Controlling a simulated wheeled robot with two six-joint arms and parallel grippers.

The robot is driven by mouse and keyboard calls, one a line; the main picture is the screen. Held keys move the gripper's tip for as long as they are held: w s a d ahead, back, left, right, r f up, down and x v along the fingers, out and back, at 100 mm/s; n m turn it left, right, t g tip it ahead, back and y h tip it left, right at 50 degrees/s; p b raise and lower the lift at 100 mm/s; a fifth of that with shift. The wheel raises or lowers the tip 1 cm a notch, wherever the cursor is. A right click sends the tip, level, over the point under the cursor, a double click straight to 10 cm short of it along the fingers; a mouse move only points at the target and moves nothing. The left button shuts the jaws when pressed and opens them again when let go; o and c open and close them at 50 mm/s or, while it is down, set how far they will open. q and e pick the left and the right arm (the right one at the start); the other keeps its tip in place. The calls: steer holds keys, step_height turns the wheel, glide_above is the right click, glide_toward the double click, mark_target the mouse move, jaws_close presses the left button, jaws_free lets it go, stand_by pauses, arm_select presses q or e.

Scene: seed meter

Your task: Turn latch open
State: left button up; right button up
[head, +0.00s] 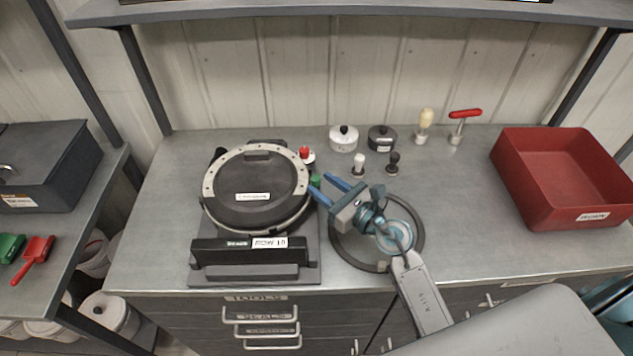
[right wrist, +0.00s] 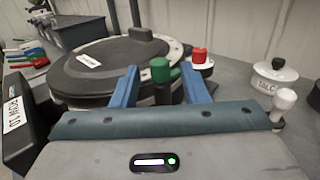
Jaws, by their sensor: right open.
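The seed meter (head: 210,215) stands on the bench left of centre, with a round dark lid (head: 240,190) in a pale ring. A green-knobbed latch (head: 315,181) is at the meter's right edge, and the green knob shows larger in the right wrist view (right wrist: 160,69). My right gripper (head: 328,190) is open, its blue fingers pointing at the latch. In the right wrist view the green knob appears between the fingertips; I cannot tell whether they touch it. My left gripper is not in view.
A red-topped knob (head: 305,155) stands just behind the latch. White (head: 343,139) and dark (head: 382,138) lidded pots and several small handled tools are behind. A dark ring (head: 415,252) lies under my right arm. A red bin (head: 520,190) is at right.

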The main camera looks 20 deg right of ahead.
steer(key=b+v, duration=0.1)
steer(key=v, duration=0.6)
steer(key=shift+s+d+b, duration=0.15)
steer(key=shift+s+b, duration=0.1)
steer(key=shift+b, duration=0.15)
steer(key=shift+s+f, duration=0.1)
